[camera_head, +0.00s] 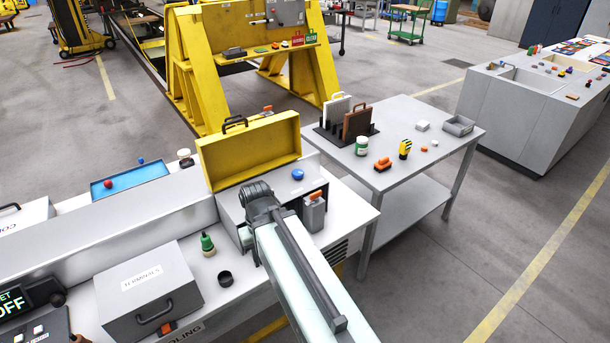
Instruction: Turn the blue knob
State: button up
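A round blue knob (298,174) sits on top of a grey box (230,205) with a raised yellow lid (249,151). My arm reaches up from the bottom of the picture, and its dark end with my gripper (259,194) is over the front of this box, left of and nearer than the knob. There is a visible gap between it and the knob. My fingertips cannot be made out, so I cannot see whether they are open or shut. The knob is in plain view.
A grey lever unit with an orange top (315,210) stands close right of my arm. A green bottle (207,244), black cup (225,279) and TERMINALS box (148,290) stand on the left. A blue tray (130,181) lies behind. A grey table (440,118) is at right.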

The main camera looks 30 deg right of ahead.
aim_at(297, 173)
jog(key=z, duration=1.95)
jog(key=k, duration=1.05)
jog(key=u, duration=1.1)
jog(key=i, duration=0.95)
